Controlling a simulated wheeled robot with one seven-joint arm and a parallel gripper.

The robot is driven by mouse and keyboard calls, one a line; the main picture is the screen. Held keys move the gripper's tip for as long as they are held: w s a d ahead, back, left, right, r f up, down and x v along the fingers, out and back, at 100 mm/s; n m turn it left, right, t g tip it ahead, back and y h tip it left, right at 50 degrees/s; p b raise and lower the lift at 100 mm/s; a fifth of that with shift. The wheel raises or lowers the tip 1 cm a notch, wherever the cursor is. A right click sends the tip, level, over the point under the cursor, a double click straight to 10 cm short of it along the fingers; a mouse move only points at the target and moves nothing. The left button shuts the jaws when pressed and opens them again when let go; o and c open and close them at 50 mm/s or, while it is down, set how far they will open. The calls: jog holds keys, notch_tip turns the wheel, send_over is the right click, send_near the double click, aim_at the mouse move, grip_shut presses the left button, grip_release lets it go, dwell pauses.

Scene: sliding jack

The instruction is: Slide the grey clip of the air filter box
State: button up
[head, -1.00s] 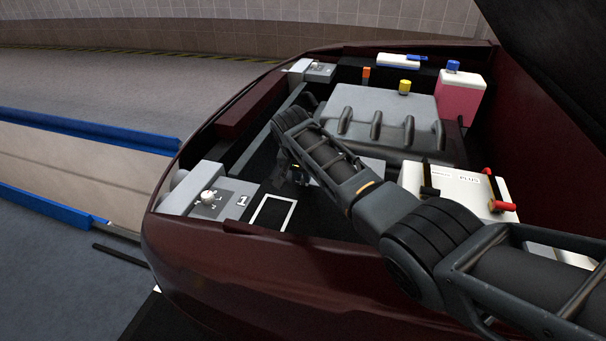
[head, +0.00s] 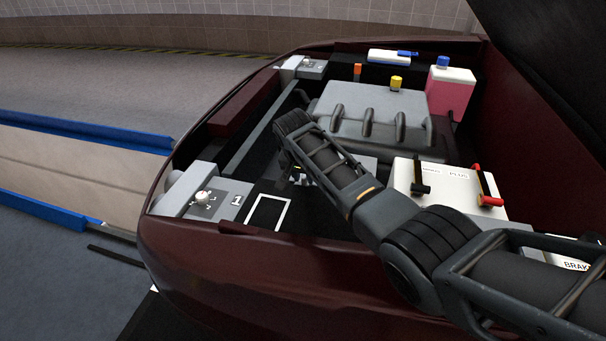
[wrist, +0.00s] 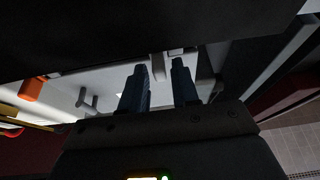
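My gripper (head: 299,173) hangs inside the engine bay, mostly hidden behind my arm in the head view. In the wrist view its two dark fingers (wrist: 160,85) stand apart, so it is open. A small pale grey upright piece (wrist: 157,66), which looks like the clip, shows between the fingertips. It lies close to the left finger; whether they touch cannot be told. It sits against a pale grey surface (wrist: 105,78), which may be the air filter box. In the head view the clip is hidden, and only a bit of grey surface shows behind my arm.
A ribbed grey engine cover (head: 365,105) lies behind my arm. A white battery (head: 440,185) with black and red terminals stands to the right. A grey latch block (head: 205,200) marked 1 is at the left. The dark red car body (head: 240,262) edges the bay.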

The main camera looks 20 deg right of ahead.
jog(key=shift+o, duration=0.8)
jog(key=shift+p+v, duration=0.4)
jog(key=shift+v, duration=3.5)
